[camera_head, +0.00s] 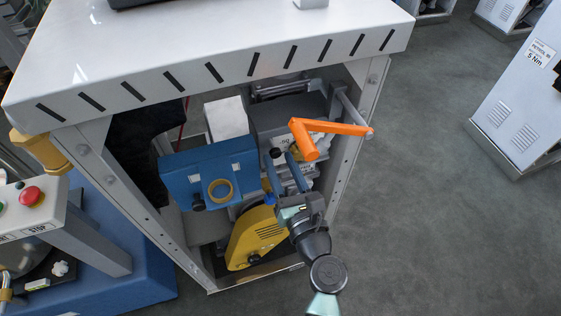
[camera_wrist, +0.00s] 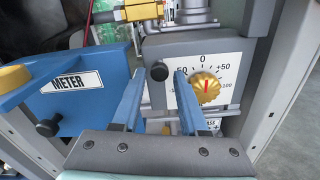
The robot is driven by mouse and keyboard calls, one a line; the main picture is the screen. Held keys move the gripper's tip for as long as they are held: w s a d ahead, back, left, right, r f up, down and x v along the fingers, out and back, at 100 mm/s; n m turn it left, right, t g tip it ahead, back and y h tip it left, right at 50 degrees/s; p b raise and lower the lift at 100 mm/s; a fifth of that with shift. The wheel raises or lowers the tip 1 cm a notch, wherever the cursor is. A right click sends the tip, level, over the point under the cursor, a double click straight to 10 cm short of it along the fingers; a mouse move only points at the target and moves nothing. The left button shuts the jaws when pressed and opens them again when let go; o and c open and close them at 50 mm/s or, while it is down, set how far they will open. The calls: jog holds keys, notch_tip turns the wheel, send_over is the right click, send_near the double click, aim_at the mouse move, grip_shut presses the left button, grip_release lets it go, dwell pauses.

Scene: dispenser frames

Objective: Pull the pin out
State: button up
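A black round knob (camera_wrist: 159,72), which looks like the head of a pin, sticks out of the grey housing left of the dial in the wrist view. In the head view this knob (camera_head: 275,153) shows near my fingertips. My gripper (camera_wrist: 159,78) is open, with its two blue fingers apart and nothing held. In the wrist view the fingertips appear on either side of the knob; I cannot tell whether they reach it in depth. My gripper (camera_head: 279,160) reaches into the frame from below in the head view. The pin's shaft is hidden.
A gold dial (camera_wrist: 206,88) is close to the right finger. A blue METER box (camera_wrist: 75,82) with another black knob (camera_wrist: 49,127) stands left. An orange handle (camera_head: 325,130), yellow wheel cover (camera_head: 258,235) and white tabletop (camera_head: 210,45) surround the space. Floor is free at right.

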jog(key=v, duration=1.3)
